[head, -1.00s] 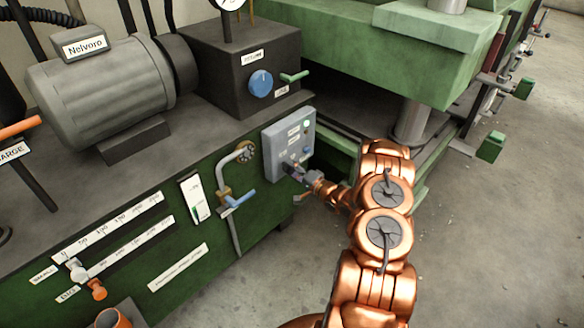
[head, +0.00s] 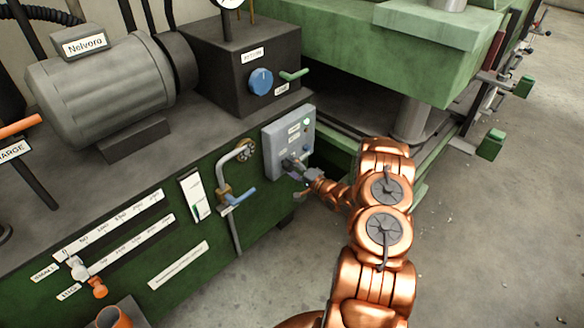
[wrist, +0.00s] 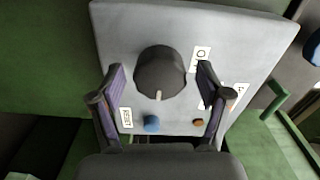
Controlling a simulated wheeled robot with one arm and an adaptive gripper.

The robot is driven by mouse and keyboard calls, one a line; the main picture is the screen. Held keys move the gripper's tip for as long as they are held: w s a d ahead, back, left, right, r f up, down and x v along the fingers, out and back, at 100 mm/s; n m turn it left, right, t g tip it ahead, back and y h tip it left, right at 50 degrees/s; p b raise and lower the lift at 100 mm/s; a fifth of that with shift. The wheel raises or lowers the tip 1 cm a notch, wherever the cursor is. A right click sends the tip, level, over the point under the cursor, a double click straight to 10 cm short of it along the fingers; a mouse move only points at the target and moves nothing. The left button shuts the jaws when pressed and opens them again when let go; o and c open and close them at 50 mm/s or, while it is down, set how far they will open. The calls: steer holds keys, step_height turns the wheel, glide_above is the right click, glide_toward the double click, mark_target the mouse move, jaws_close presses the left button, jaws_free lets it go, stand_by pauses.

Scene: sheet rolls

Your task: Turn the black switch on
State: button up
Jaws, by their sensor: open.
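The black switch is a round dark knob (wrist: 160,74) with a pale pointer mark on its lower side, mounted on a light grey control panel (wrist: 120,25). My gripper (wrist: 165,85) is open, with one finger on each side of the knob in the wrist view. I cannot tell whether either finger touches it. In the head view my gripper (head: 293,166) is at the lower part of the grey panel (head: 280,135) and hides the knob there. A label with an "O" (wrist: 201,58) is at the knob's upper right.
Below the knob are a blue button (wrist: 152,123) and a small orange-brown button (wrist: 198,123). A pipe with a blue-handled valve (head: 238,198) is left of the panel. A green press frame (head: 400,60) rises behind.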

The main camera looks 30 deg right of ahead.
steer(key=v, duration=1.2)
stand_by(0.9)
